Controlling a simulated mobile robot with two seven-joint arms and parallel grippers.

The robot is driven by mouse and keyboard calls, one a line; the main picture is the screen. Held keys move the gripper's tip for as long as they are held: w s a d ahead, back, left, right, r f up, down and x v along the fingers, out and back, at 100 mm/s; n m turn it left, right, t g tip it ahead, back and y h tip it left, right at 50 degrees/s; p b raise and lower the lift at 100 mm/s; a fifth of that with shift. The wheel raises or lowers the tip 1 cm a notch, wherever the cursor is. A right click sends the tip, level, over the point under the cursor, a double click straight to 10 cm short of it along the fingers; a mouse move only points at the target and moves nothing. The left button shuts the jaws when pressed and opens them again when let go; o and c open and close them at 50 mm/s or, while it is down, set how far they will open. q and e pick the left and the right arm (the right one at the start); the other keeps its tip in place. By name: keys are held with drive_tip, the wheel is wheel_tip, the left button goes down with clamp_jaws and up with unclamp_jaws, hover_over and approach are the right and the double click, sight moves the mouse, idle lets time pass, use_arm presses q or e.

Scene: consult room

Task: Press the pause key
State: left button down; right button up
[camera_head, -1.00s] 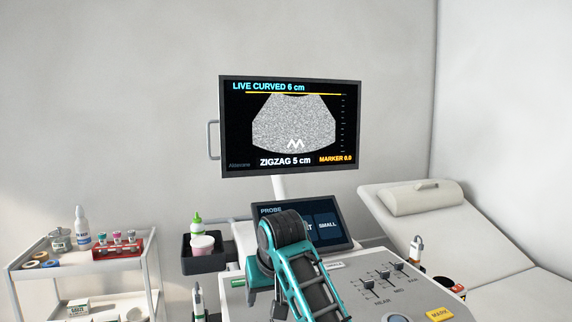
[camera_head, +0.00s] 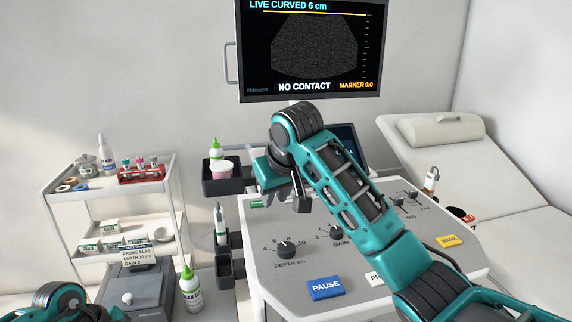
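The blue PAUSE key (camera_head: 325,288) lies at the front edge of the grey console panel (camera_head: 290,272), uncovered in the head view. My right arm comes in from the lower right and crosses over the panel. My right gripper (camera_head: 299,194) hangs at the arm's far end, above the panel's back left part and apart from the PAUSE key. Its dark fingers are small and partly hidden, so their opening is unclear. A part of my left arm shows at the bottom left corner; its gripper is not visible.
A white key (camera_head: 375,278) beside PAUSE is partly hidden by my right arm. A yellow MARK key (camera_head: 449,241), depth knob (camera_head: 287,249) and gain knob (camera_head: 336,231) are on the panel. The monitor (camera_head: 312,88) reads NO CONTACT. A cart (camera_head: 60,197) stands left, a couch (camera_head: 480,180) right.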

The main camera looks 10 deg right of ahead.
drive_tip(key=s, duration=0.1)
drive_tip(key=s+d+n+g, duration=0.1)
drive_tip(key=s+n, duration=0.1)
drive_tip(key=shift+s+d+f+g, duration=0.2)
drive_tip(key=shift+f+g, duration=0.1)
drive_tip(key=shift+g, duration=0.1)
clamp_jaws()
drive_tip(key=s+d+f+g, duration=0.4)
drive_tip(key=s+d, duration=0.2)
drive_tip(key=s, duration=0.1)
drive_tip(key=shift+n+h, duration=0.4)
drive_tip(key=shift+s+f, duration=0.15)
drive_tip(key=shift+f, duration=1.65)
drive_tip(key=shift+s+f, duration=0.15)
drive_tip(key=shift+f, duration=1.6)
drive_tip(key=shift+d, duration=0.1)
